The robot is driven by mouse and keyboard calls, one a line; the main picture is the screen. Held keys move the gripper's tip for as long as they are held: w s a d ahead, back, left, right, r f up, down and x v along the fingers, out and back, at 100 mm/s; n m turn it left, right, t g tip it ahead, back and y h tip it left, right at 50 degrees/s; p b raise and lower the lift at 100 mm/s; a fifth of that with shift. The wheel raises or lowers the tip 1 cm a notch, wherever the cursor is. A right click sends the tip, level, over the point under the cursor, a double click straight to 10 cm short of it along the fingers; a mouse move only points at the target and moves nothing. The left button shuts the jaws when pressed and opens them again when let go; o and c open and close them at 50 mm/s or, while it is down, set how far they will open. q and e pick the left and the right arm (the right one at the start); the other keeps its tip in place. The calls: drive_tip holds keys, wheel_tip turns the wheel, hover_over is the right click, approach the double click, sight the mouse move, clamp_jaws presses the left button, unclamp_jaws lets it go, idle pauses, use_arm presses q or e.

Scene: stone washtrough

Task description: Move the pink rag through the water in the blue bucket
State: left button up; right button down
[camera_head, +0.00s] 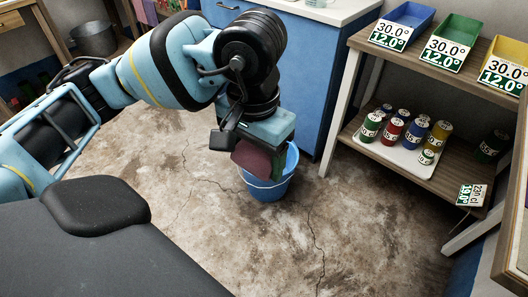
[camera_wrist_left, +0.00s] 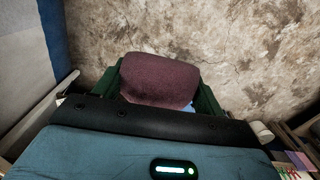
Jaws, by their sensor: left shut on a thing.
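The pink rag (camera_head: 253,160), a dull dark pink here, is held between the green fingers of my left gripper (camera_head: 266,163). It also fills the space between the fingers in the left wrist view (camera_wrist_left: 158,78). The blue bucket (camera_head: 270,189) stands upright on the floor, with a pale handle. The gripper and rag overlap the bucket's upper left part in the head view; I cannot tell whether the rag is inside it. Only a sliver of blue shows below the rag in the left wrist view. The water is hidden. My right gripper is not in view.
A blue cabinet (camera_head: 285,62) stands close behind the bucket. A wooden shelf unit (camera_head: 390,172) at the right carries several cans and coloured trays. A metal bucket (camera_head: 94,38) is at the back left. Bare cracked floor (camera_head: 250,235) lies in front of the bucket.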

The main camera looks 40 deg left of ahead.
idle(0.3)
use_arm(q)
drive_tip(key=shift+w+d, duration=0.1)
drive_tip(key=shift+w, duration=0.2)
drive_tip(key=w, duration=0.1)
drive_tip(key=w+d+b, duration=0.1)
drive_tip(key=w, duration=0.1)
drive_tip(key=w+b, duration=0.1)
drive_tip(key=w, duration=0.1)
drive_tip(key=shift+d, duration=0.25)
drive_tip(key=shift+s+a, duration=0.3)
drive_tip(key=shift+s, duration=0.65)
drive_tip(key=shift+s+a, duration=0.25)
drive_tip(key=shift+s, duration=0.7)
drive_tip(key=shift+s+a, duration=0.3)
drive_tip(key=shift+s, duration=0.65)
